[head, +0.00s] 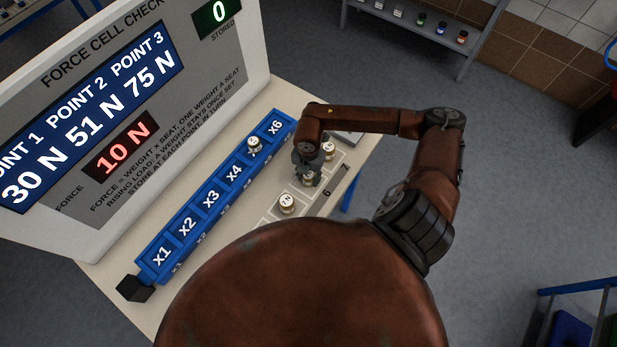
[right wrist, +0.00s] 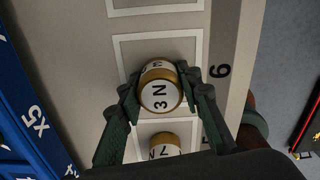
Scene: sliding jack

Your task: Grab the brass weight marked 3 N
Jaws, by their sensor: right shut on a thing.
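The brass weight marked 3 N (right wrist: 160,92) sits between the two fingers of my right gripper (right wrist: 168,98) in the right wrist view. Its white face with the mark points toward the camera. The fingers press on it from both sides. In the head view my right gripper (head: 308,170) is over the pale board, with the held weight (head: 308,179) partly hidden beneath it. I cannot tell if the weight is clear of the board. My left gripper is not in view.
A weight marked 7 N (right wrist: 164,145) stands close by; another weight (head: 329,149) is behind my gripper. The blue seat rail (head: 211,196) runs alongside, with a weight (head: 254,144) near x5. The display panel (head: 120,110) reads 10 N.

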